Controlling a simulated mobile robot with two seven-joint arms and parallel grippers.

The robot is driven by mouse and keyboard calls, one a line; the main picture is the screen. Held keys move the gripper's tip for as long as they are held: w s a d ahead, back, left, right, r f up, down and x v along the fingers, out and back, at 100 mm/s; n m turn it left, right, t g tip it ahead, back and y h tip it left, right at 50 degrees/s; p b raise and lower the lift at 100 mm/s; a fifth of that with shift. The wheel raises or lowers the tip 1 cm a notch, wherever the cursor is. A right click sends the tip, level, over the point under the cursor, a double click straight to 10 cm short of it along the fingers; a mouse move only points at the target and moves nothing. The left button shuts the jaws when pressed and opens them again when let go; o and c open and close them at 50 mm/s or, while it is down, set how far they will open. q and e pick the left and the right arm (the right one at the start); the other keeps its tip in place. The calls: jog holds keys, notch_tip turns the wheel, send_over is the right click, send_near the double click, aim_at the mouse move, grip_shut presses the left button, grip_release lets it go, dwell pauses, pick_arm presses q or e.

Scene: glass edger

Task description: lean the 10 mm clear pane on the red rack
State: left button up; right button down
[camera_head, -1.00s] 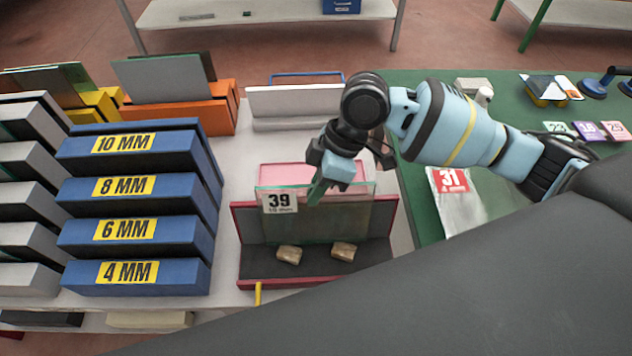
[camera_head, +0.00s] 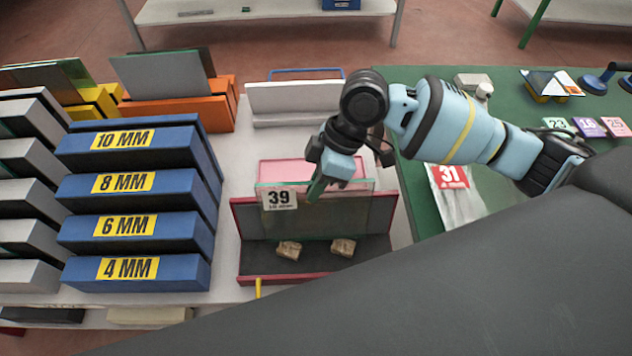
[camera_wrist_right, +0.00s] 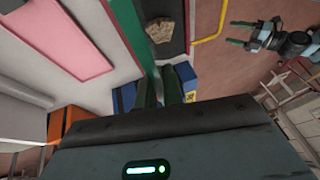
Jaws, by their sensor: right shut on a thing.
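The clear pane (camera_head: 330,222) has a greenish edge and a label reading 39. It stands nearly upright at the red rack (camera_head: 243,222), in front of its dark back panel and just behind two tan blocks (camera_head: 289,250). Whether its lower edge touches the rack floor is unclear. My right gripper (camera_head: 318,188) is shut on the pane's upper edge, right of the label. In the right wrist view the green fingers (camera_wrist_right: 168,85) close around the pane's edge. My left gripper (camera_wrist_right: 236,32) shows there at the upper right, with its fingers apart and empty.
Blue racks marked 10 MM (camera_head: 125,140) to 4 MM stand left of the red rack. An orange rack (camera_head: 205,115) and a white rack (camera_head: 297,100) stand behind. A pink panel (camera_head: 290,171) is behind the pane. The green table (camera_head: 415,190) lies right.

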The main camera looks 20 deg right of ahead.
jog(key=shift+f, duration=0.2)
dwell(0.3)
jog(key=c, duration=1.5)
grip_release()
jog(key=shift+o, duration=0.2)
jog(key=shift+f, duration=0.15)
jog(key=v, duration=0.8)
jog(key=shift+s+a, duration=0.1)
